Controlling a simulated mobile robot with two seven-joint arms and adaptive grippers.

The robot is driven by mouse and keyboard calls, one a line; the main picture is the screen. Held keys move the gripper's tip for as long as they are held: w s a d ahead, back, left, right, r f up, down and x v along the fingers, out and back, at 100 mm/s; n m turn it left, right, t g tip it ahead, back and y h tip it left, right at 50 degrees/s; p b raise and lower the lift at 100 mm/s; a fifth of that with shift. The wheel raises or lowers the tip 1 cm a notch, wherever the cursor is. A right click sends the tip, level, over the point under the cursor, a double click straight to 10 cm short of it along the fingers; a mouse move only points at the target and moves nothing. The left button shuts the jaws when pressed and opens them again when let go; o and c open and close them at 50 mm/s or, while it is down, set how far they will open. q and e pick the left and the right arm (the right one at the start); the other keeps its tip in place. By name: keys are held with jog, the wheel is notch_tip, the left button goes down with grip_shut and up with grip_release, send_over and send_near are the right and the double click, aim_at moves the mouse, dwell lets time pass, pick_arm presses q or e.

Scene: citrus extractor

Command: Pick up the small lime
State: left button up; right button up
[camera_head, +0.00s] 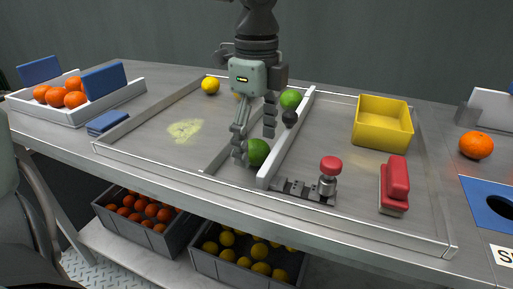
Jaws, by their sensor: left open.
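A green lime (258,152) lies in the tray, in the narrow lane beside the white divider, at the lane's front end. A second green lime (290,99) lies farther back near the divider; I cannot tell for sure which of the two is smaller. My left gripper (254,143) points down over the front lime, open, with one finger at the lime's left and the other behind it. The fingers do not look closed on it, and I cannot tell whether they touch it. My right gripper is not in view.
A yellow lemon (210,85) lies at the tray's back left. A red-knobbed lever (330,168), a yellow bin (382,122) and a red block (395,185) stand right of the white divider (285,140). An orange (476,145) sits at the far right.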

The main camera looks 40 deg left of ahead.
aim_at(255, 140)
pick_arm(q)
jog(key=shift+f, duration=0.5)
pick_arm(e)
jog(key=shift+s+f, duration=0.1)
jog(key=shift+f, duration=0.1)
pick_arm(q)
jog(key=c, duration=1.3)
jog(key=shift+o, duration=0.2)
jog(key=shift+r, duration=0.15)
